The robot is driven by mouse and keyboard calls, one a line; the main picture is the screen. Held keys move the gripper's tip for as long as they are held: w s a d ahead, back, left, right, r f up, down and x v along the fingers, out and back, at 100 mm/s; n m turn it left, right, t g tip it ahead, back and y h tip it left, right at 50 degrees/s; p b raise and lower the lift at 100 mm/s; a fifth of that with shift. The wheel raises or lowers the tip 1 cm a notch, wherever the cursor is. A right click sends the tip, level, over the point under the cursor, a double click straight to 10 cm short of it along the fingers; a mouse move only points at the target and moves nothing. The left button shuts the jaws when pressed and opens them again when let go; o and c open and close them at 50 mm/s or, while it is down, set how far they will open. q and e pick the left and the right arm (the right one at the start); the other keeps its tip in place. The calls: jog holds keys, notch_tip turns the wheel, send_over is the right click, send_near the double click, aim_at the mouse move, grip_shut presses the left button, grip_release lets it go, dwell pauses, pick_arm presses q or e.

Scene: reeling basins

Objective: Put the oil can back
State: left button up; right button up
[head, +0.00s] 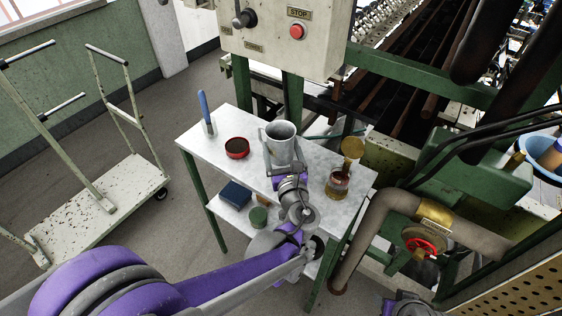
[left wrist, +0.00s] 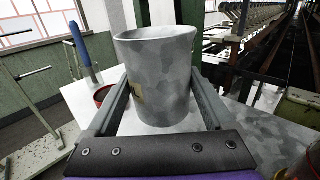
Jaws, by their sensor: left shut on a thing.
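A grey, mottled metal can (head: 281,150) with an open top is between the fingers of my left gripper (head: 283,165). It looks like the oil can, though no name can be read on it. In the left wrist view the can (left wrist: 158,75) stands upright, with a small tan label partly hidden by the left finger. The gripper (left wrist: 158,105) is shut on its sides. The can is over the far part of the pale table (head: 215,150); I cannot tell whether its base touches the top.
A lower shelf holds a blue box (head: 235,194) and a green tin (head: 258,217). A control box (head: 285,35) hangs behind.

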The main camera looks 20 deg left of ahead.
aim_at(282, 161)
pick_arm(q)
jog(key=shift+f+b, duration=0.35)
jog(key=shift+f, duration=2.05)
jog(key=shift+f, duration=0.1)
jog(key=o, duration=1.3)
jog(key=shift+w+f, duration=0.1)
jog(key=shift+c, duration=0.2)
jog(key=shift+o, duration=1)
jog(key=shift+r, duration=0.3)
jog(key=b+v, duration=0.1)
jog(key=v, duration=1.1)
